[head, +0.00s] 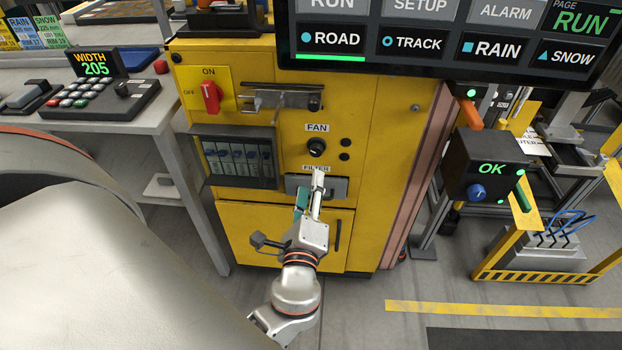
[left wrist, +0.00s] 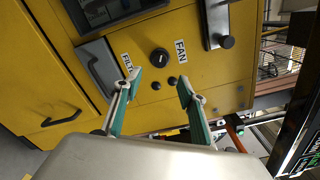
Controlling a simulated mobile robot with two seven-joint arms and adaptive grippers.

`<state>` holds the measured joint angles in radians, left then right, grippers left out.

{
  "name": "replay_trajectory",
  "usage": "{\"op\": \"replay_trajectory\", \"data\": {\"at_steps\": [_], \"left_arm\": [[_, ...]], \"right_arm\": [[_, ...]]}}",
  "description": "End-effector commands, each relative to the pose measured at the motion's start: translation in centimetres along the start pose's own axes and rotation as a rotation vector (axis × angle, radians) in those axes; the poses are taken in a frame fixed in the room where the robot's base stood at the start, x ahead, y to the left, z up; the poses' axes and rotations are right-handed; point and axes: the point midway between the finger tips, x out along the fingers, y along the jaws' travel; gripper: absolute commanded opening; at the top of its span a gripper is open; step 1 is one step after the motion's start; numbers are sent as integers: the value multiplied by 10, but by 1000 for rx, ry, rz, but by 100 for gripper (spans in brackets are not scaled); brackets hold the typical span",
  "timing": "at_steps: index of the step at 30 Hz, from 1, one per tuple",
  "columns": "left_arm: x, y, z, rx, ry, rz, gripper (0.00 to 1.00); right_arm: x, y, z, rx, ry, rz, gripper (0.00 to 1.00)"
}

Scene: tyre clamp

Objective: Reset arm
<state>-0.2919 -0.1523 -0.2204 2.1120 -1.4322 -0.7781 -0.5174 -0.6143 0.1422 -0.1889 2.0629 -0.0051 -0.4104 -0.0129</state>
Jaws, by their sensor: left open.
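My left gripper (head: 311,188) is in front of the yellow cabinet (head: 375,140), over the FILTER drawer (head: 333,188) in the head view. In the left wrist view the gripper (left wrist: 157,86) has its two teal-lined fingers apart with nothing between them. The black FAN knob (left wrist: 160,57) shows beyond the fingertips. The FILTER drawer (left wrist: 98,62) with its dark handle lies left of the fingers there. I cannot tell the exact gap between the fingertips and the cabinet face. My right gripper is in neither view.
A red ON/OFF switch (head: 211,97) and a silver latch bar (head: 280,97) sit above on the cabinet. A grey table (head: 150,118) with a keypad stands left. A large screen (head: 440,45) overhangs the top. An OK box (head: 487,170) and yellow stand are right. The floor (head: 420,285) in front has free room.

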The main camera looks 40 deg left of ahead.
Motion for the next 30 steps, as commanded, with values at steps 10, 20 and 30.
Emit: {"op": "replay_trajectory", "data": {"at_steps": [10,20,30], "left_arm": [[-2,0,0,0,-1,0,41],[-4,5,-6,-42,32,15,41],[-61,80,-73,-629,379,320,41]], "right_arm": [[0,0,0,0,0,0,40],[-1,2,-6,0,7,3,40],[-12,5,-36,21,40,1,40]]}}
